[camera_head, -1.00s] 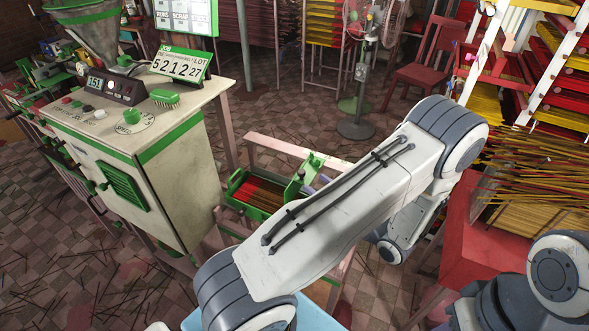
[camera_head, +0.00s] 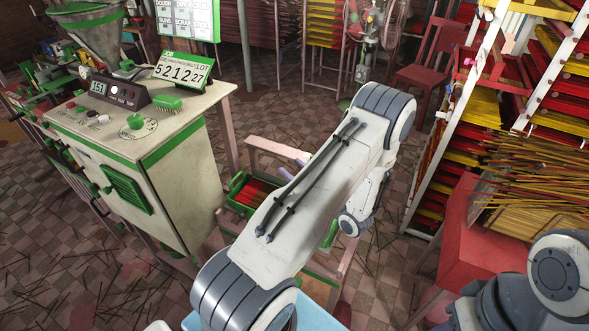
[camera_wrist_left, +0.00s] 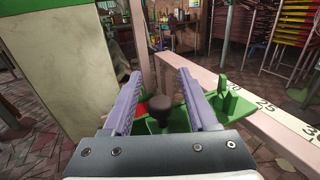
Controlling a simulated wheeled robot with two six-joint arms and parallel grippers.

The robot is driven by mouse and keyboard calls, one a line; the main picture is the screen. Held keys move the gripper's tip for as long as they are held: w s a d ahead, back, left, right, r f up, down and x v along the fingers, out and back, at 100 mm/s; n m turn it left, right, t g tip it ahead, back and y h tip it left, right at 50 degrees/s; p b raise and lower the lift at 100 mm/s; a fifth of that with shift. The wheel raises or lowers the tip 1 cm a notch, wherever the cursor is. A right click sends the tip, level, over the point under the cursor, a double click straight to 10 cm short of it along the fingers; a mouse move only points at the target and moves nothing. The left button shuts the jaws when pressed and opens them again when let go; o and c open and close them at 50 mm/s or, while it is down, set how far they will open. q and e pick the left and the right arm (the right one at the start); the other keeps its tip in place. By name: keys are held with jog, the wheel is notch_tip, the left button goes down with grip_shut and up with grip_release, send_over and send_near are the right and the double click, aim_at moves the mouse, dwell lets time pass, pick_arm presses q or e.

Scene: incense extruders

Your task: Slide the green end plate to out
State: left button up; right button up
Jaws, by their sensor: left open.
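In the left wrist view, a green plate (camera_wrist_left: 178,121) with a dark knob (camera_wrist_left: 160,106) lies ahead of my left gripper (camera_wrist_left: 158,82). I cannot tell for sure that this is the end plate. The two purple fingers are open, and the knob shows between them; contact is not clear. A green upright piece (camera_wrist_left: 228,100) stands right of the fingers, beside a pale rail with number marks (camera_wrist_left: 262,112). Only a bit of my left gripper (camera_head: 296,156) shows there. My right gripper is out of view.
A cream and green machine (camera_head: 175,165) stands left of the tray. A red table (camera_head: 470,235) with incense sticks (camera_head: 535,180) and a white-framed rack (camera_head: 440,160) are at the right. A red chair (camera_head: 432,65) and a fan (camera_head: 368,40) stand behind.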

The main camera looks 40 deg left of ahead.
pick_arm(q)
jog(key=shift+c, duration=0.3)
grip_shut()
dwell(1.1)
